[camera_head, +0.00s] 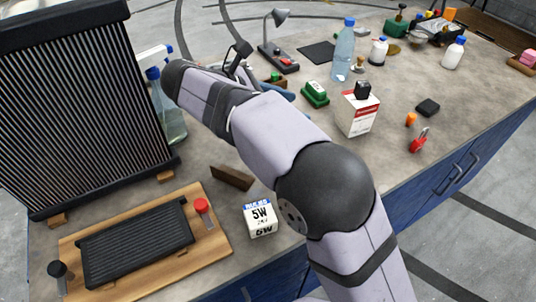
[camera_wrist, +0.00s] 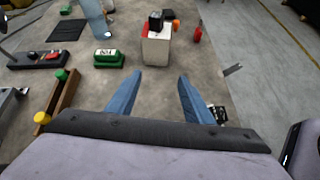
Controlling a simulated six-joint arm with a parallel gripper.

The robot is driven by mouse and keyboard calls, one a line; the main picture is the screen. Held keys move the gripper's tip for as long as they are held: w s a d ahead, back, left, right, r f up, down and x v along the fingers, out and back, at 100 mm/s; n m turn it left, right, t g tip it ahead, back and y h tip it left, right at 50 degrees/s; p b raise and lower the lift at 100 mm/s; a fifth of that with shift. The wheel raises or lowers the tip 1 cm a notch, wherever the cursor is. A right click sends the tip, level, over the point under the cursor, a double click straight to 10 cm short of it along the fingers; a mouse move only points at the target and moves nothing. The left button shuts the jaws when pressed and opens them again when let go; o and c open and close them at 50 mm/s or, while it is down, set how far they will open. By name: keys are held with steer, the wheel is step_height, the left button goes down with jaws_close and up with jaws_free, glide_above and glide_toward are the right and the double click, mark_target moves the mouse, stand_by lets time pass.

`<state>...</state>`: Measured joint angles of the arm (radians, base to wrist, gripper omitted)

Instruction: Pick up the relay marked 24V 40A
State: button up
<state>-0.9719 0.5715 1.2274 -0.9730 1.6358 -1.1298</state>
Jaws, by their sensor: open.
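No marking 24V 40A can be read in either view. A small black cube (camera_head: 362,90) sits on top of a white and red carton (camera_head: 357,114); the cube (camera_wrist: 156,20) and carton (camera_wrist: 156,48) also show in the wrist view. Its marking is not legible. A green block with a pale label (camera_head: 315,94) stands left of the carton, also in the wrist view (camera_wrist: 109,58). My gripper (camera_wrist: 160,75) is open and empty, blue fingers apart, with the carton beyond the fingertips. In the head view my arm hides most of the gripper.
A blue bottle (camera_head: 342,50) stands behind the green block. An orange piece (camera_head: 410,119), a red piece (camera_head: 419,140) and a flat black block (camera_head: 428,107) lie right of the carton. A white 5W box (camera_head: 260,218) and wooden board (camera_head: 215,245) are at the front.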

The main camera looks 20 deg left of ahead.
steer(key=s+a+n+t+b, duration=0.2)
steer(key=a+n, duration=0.1)
steer(key=a, duration=0.5)
steer(key=f, duration=1.1)
steer(key=shift+s+d+f, duration=0.1)
steer(key=shift+d+f, duration=0.05)
steer(key=shift+d, duration=0.2)
steer(key=shift+p+x, duration=0.6)
steer(key=shift+x, duration=3.15)
steer(key=shift+a, duration=0.1)
steer(key=shift+c, duration=0.6)
steer(key=c, duration=1)
